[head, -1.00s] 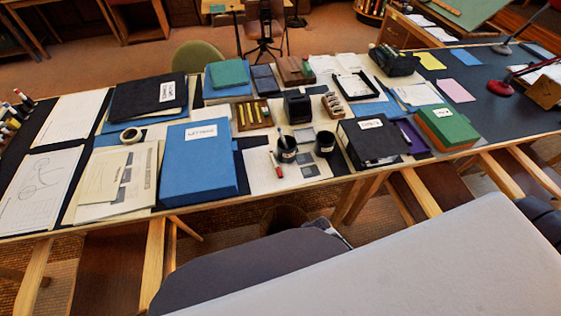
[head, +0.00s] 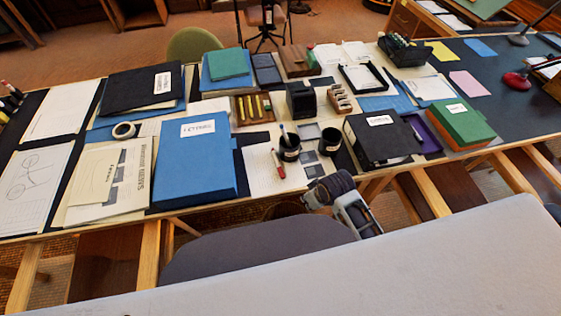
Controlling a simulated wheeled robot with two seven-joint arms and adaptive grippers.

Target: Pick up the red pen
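The red pen (head: 278,164) lies on a white sheet near the front edge of the table, just left of a black pen cup (head: 289,148). My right gripper (head: 340,195) is in front of the table's front edge, to the right of and nearer than the pen, and apart from it. It is seen partly from behind, and its fingertips are too unclear to tell whether they are open or shut. My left gripper is not in view.
A second dark cup (head: 328,142) stands right of the pen cup. A blue letters box (head: 194,163) lies left of the pen. A black binder (head: 380,139) lies to the right. A chair (head: 250,245) stands below the table's front edge.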

